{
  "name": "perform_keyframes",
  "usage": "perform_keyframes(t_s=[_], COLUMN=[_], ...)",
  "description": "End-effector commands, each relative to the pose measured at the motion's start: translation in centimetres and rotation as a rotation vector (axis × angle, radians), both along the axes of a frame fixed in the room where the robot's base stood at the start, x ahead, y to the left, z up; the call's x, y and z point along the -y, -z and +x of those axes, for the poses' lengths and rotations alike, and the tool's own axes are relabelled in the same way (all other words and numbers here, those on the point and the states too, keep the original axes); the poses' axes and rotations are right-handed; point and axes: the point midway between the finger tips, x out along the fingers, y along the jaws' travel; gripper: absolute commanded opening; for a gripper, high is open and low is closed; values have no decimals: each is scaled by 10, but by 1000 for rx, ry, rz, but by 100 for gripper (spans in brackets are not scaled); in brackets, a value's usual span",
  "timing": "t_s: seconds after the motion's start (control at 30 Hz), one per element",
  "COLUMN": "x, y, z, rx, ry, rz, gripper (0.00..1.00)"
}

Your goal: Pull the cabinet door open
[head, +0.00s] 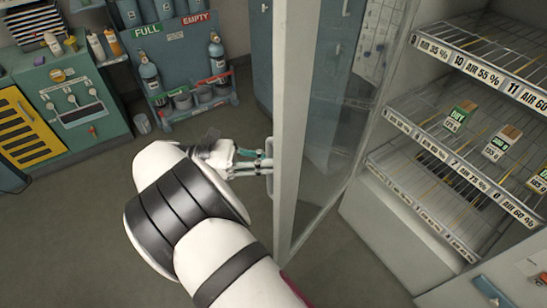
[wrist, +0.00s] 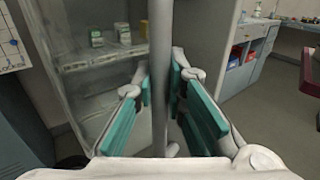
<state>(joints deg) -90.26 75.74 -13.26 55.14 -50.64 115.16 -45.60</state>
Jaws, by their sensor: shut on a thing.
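The cabinet door (head: 290,120) has a pale frame and a glass pane, and it stands swung out from the cabinet (head: 385,235), so the shelves are exposed. Its vertical bar handle (head: 271,168) is on the door's left side. My gripper (head: 262,164) is shut on the handle. In the wrist view the handle (wrist: 160,70) runs upright between the teal finger pads of my gripper (wrist: 162,85). The lower part of the handle is partly hidden by the gripper there.
Wire shelves (head: 440,110) with number labels hold a few small boxes. A green bench (head: 65,95) stands at left, and a rack with gas bottles (head: 185,85) at the back. The floor around my arm is clear.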

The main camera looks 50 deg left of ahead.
Motion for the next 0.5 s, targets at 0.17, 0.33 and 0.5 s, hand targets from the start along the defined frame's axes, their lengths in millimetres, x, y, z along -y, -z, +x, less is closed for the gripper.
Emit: perform_keyframes(t_s=[0.17, 0.33, 0.5], x=[0, 0, 0], y=[1, 1, 0], z=[-3, -2, -1], rx=[-4, -4, -1], ry=[0, 1, 1], rz=[-3, -2, -1], gripper=[0, 30, 33])
